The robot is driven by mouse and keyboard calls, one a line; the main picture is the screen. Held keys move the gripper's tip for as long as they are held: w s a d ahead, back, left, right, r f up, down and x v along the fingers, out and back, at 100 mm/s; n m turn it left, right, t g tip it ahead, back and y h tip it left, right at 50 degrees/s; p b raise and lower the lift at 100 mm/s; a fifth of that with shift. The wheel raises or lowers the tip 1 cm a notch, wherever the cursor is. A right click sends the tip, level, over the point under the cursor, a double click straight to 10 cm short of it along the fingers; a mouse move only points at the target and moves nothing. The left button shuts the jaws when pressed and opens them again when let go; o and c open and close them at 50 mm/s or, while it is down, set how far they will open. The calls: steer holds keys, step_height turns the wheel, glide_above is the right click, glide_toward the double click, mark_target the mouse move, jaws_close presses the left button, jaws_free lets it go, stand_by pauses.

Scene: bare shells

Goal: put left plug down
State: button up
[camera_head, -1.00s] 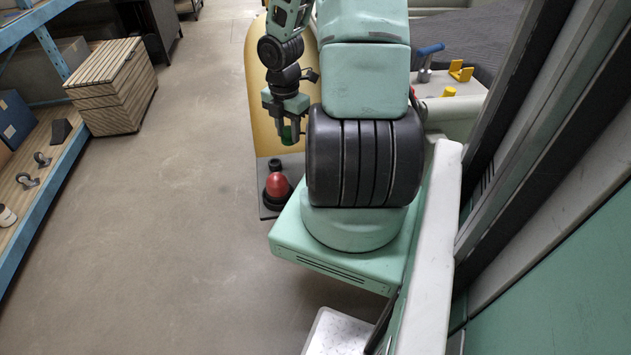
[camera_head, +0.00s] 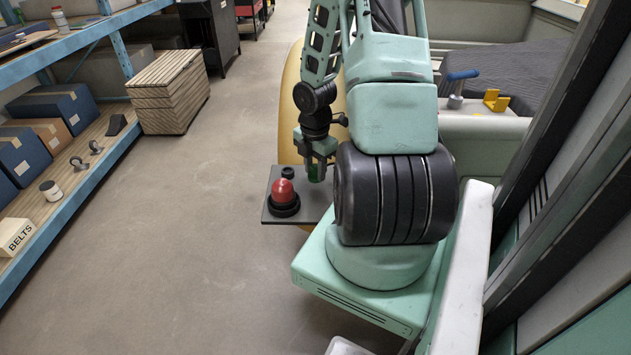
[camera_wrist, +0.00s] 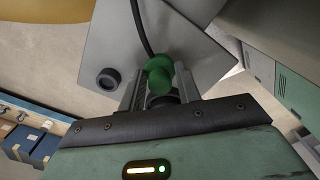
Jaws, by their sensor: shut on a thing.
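My gripper (camera_head: 316,172) is shut on a green plug (camera_wrist: 159,76). In the wrist view the plug sits between the fingers, with a dark cable (camera_wrist: 140,27) running up from it. In the head view only a bit of green shows between the fingertips. The plug is over or beside a grey plate (camera_head: 268,217); whether it touches the plate I cannot tell. A red dome (camera_head: 283,191) in a black ring stands on the plate, left of my gripper. A small black ring (camera_head: 288,172) is behind the dome; a black ring (camera_wrist: 108,79) also shows in the wrist view.
A rounded yellow panel (camera_head: 291,125) is behind the plate. Blue shelving (camera_head: 75,205) with boxes runs along the left, and a slatted crate (camera_head: 168,92) stands on the floor. The floor between the shelving and plate is clear. A blue-handled tool (camera_head: 459,88) lies at the right.

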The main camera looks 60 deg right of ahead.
mark_target(315, 178)
steer(key=shift+f+b, duration=0.35)
steer(key=shift+f, duration=1.45)
steer(key=shift+f, duration=0.2)
steer(key=o, duration=0.9)
steer(key=shift+o, duration=0.2)
steer(key=shift+r, duration=0.1)
step_height(315, 178, up, 12)
steer(key=p, duration=0.3)
steer(key=shift+r, duration=0.15)
steer(key=shift+a, duration=0.1)
